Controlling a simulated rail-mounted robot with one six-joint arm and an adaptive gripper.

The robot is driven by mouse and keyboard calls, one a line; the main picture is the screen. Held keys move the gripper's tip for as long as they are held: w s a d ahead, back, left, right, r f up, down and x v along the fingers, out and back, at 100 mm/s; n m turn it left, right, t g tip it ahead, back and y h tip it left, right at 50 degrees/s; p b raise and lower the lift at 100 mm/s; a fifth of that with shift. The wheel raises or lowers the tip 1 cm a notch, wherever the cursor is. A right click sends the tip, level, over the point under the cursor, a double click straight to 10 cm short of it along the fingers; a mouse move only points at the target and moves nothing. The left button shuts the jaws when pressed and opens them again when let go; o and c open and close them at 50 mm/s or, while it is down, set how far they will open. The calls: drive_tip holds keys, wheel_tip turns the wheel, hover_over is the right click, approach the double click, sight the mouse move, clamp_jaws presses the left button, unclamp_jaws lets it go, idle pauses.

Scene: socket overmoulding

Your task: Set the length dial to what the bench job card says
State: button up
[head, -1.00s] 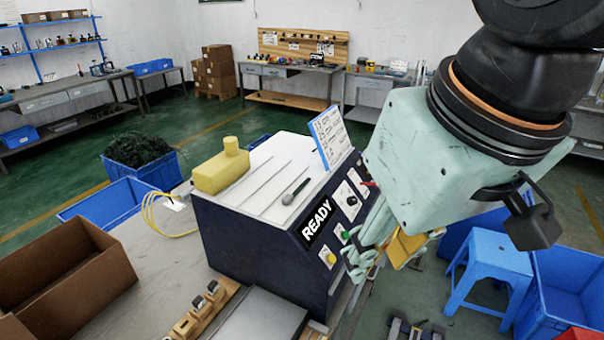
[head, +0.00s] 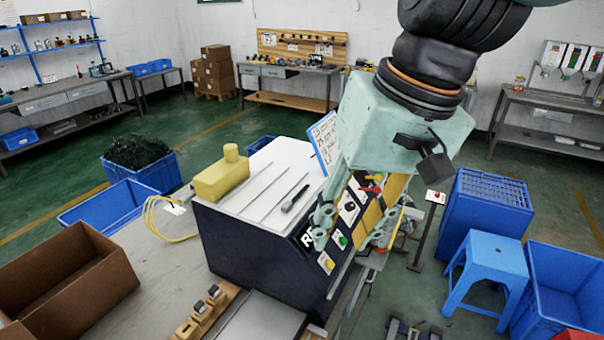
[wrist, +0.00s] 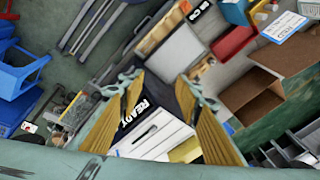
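The bench machine (head: 240,235) has a dark slanted front panel with a black knob on a white plate (head: 350,208), a green button (head: 342,241) and a yellow button (head: 326,263). I cannot tell whether this knob is the length dial, and its setting is unreadable. A white card with blue handwriting (head: 325,140) stands at the machine's top edge, partly behind my wrist; its writing is too small to read. My gripper (head: 355,232) is open and empty in front of the panel, its fingers partly covering it. The wrist view shows the parted yellow-padded fingers (wrist: 160,92) and the machine's READY sign (wrist: 132,114).
An open cardboard box (head: 75,275) and a wooden holder (head: 205,315) are at the left front. A blue stool (head: 487,265) and blue crates (head: 485,210) stand at the right.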

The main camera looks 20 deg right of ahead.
drive_tip(key=w+d+f+m+y+p, duration=0.25)
drive_tip(key=w+d, duration=0.25)
drive_tip(key=w, duration=0.4)
drive_tip(key=w+d+f+m+y+p, duration=0.15)
drive_tip(key=w+d+m+p, duration=0.3)
drive_tip(key=w, duration=0.55)
drive_tip(key=w+d+f+m+t+p, duration=0.25)
drive_tip(key=w+d+f, duration=0.3)
drive_tip(key=d, duration=0.45)
drive_tip(key=m+t+p, duration=0.1)
drive_tip(key=m, duration=0.3)
approach(353, 205)
drive_tip(key=v, duration=0.5)
drive_tip(key=shift+n, duration=0.25)
drive_tip(key=shift+p+x, duration=0.65)
drive_tip(key=shift+x, duration=6.2)
drive_tip(key=shift+c, duration=0.7)
